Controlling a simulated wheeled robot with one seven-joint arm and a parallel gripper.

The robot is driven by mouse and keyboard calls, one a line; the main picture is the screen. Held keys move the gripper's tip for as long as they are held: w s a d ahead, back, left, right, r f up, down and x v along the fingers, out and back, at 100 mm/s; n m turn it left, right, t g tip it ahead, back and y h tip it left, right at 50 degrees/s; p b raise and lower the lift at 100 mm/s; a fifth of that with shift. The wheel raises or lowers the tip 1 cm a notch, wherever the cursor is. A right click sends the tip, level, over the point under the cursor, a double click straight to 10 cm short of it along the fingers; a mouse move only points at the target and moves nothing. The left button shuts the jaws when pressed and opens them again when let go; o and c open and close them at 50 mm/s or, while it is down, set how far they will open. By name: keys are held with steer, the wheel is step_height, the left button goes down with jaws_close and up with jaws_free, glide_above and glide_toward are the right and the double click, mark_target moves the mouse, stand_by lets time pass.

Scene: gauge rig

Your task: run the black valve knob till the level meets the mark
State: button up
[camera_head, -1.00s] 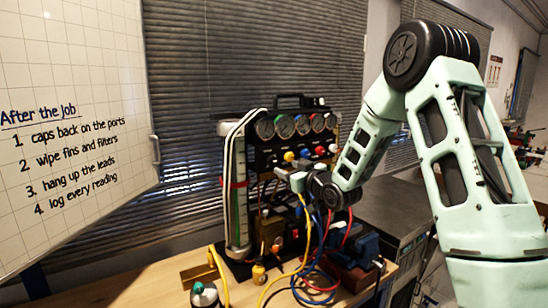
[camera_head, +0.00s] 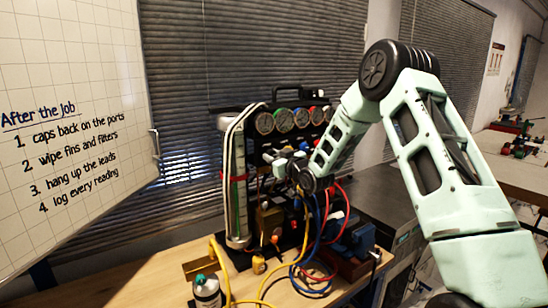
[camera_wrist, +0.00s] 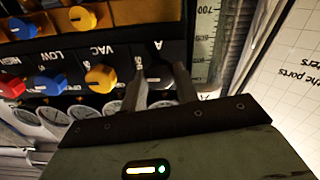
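The black valve knob (camera_wrist: 160,75) is a dark shape on the panel in the wrist view, beside the yellow knob and below the letter A; the fingers partly cover it. My gripper (camera_wrist: 162,78) is at the panel with its fingers apart, one on each side of that knob. I see no clear contact. In the head view my gripper (camera_head: 291,166) is small and hides the knob. The upright level tube (camera_head: 239,200) stands left of the panel with a red band (camera_head: 238,178) around it. Its scale (camera_wrist: 206,25) shows in the wrist view. The liquid level is unclear.
A yellow knob (camera_wrist: 100,77), a blue knob (camera_wrist: 50,84) and a red knob (camera_wrist: 10,86) sit in the same row. Several gauges line the panel top. Coloured hoses (camera_head: 322,235) hang before the rig. A bottle (camera_head: 206,291) stands on the wooden bench (camera_head: 140,285).

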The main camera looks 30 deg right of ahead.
steer(key=shift+f+b, duration=0.15)
steer(key=shift+b, duration=0.3)
steer(key=shift+c, duration=0.3)
steer(key=n+b, duration=0.5)
steer(key=b, duration=0.5)
steer(key=shift+b, duration=0.35)
steer(key=o, duration=1)
steer(key=shift+c, duration=0.2)
steer(key=s+b, duration=0.5)
steer(key=s, duration=1.2)
steer(key=shift+s+d, duration=0.25)
